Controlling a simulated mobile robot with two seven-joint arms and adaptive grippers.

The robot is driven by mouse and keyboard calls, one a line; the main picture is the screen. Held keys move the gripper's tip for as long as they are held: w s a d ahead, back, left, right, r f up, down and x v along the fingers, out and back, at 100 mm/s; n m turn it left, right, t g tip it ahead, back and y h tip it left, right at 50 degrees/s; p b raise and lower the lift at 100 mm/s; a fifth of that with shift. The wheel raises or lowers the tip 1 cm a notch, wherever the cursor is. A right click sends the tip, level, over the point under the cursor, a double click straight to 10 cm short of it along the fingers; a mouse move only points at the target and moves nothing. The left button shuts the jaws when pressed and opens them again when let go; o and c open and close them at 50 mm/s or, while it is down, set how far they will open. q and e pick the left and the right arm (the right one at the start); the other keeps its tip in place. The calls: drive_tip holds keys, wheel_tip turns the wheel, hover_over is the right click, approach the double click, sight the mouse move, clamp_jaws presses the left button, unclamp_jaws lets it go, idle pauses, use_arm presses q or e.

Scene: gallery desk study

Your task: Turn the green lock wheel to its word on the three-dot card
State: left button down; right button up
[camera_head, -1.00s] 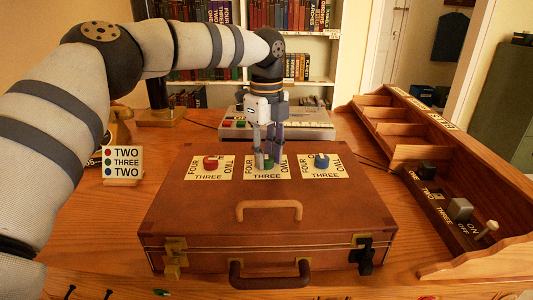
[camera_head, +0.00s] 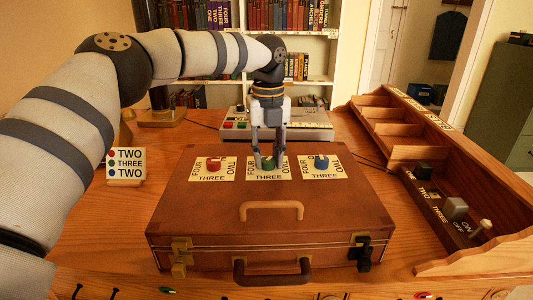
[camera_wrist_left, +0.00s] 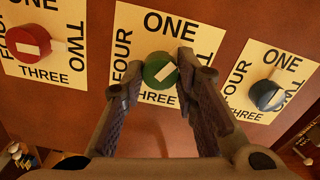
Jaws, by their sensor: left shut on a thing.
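The green lock wheel (camera_head: 268,163) is the middle of three on the brown case, on a cream plate (camera_wrist_left: 125,75) with ONE, TWO, THREE and FOUR around it. My left gripper (camera_head: 267,165) points down with one finger on each side of it, shut on it. In the left wrist view the green wheel (camera_wrist_left: 160,70) sits between the fingertips; its white bar slants between lower left and upper right, on none of the words squarely. The three-dot card (camera_head: 126,165) stands left of the case: red dot TWO, green dot THREE, blue dot TWO. My right gripper is out of view.
The red wheel (camera_head: 213,164) and blue wheel (camera_head: 321,162) flank the green one closely. The case (camera_head: 340,210) has a tan handle (camera_head: 271,210) on its lid. A wooden organiser (camera_head: 410,150) with switches stands right, a grey device (camera_head: 300,120) behind.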

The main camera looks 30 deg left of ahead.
use_arm(q)
drive_tip(key=m, duration=0.3)
drive_tip(key=shift+m, duration=0.4)
drive_tip(key=m, duration=0.3)
drive_tip(key=shift+m, duration=0.3)
drive_tip(key=m, duration=0.3)
drive_tip(key=shift+f+m, duration=0.1)
drive_tip(key=shift+m, duration=0.3)
drive_tip(key=m, duration=0.3)
drive_tip(key=shift+m, duration=0.3)
drive_tip(key=m, duration=0.3)
drive_tip(key=shift+m, duration=0.3)
drive_tip(key=m, duration=0.3)
drive_tip(key=shift+m, duration=0.3)
drive_tip(key=m, duration=0.4)
drive_tip(key=shift+b, duration=0.3)
drive_tip(key=shift+m, duration=2)
